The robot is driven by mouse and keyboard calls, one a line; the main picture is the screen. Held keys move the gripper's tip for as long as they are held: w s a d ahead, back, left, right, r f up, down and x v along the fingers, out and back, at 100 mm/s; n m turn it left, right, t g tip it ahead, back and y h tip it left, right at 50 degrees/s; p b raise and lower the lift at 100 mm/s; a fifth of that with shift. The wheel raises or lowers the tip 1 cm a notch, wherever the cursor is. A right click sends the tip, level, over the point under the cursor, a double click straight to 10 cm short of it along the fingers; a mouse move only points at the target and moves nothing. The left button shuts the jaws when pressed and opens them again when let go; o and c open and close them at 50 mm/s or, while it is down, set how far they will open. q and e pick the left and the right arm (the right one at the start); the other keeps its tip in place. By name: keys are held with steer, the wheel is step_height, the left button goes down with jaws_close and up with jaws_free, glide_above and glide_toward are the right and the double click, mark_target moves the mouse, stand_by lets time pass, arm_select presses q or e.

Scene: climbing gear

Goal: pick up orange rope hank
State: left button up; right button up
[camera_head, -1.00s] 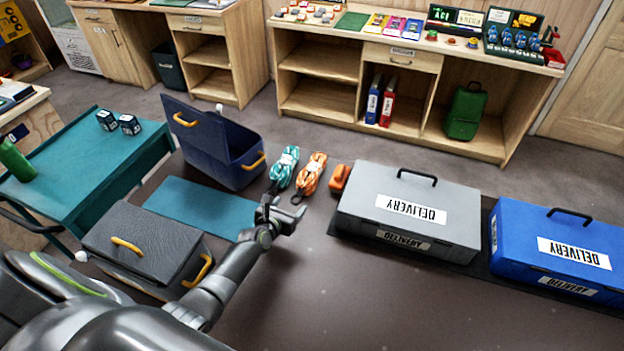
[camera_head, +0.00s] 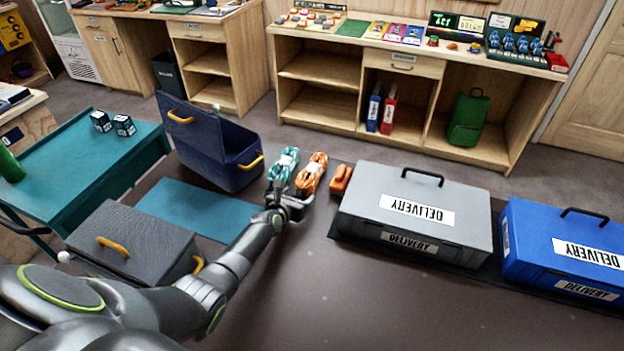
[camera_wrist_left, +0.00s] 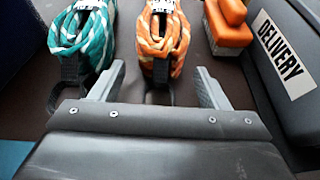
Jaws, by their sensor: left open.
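The orange rope hank (camera_head: 313,172) lies on the dark table between a teal rope hank (camera_head: 284,166) and a small orange object (camera_head: 341,179). My left gripper (camera_head: 292,198) is open at the near end of the orange hank. In the left wrist view the orange hank (camera_wrist_left: 163,45), with a dark strap loop at its near end, lies ahead, between the lines of the two open fingers (camera_wrist_left: 160,85). The teal hank (camera_wrist_left: 82,40) is just left of the left finger. I do not see my right gripper.
A grey delivery case (camera_head: 412,185) and a blue one (camera_head: 565,230) stand to the right. An open navy box (camera_head: 235,168), a teal mat (camera_head: 195,207) and a grey box (camera_head: 130,238) are on the left. The table's near middle is clear.

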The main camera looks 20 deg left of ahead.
arm_select(q)
steer(key=c, duration=1.1)
steer(key=shift+r, duration=0.1)
steer(key=shift+c, duration=0.7)
steer(key=shift+r, duration=0.1)
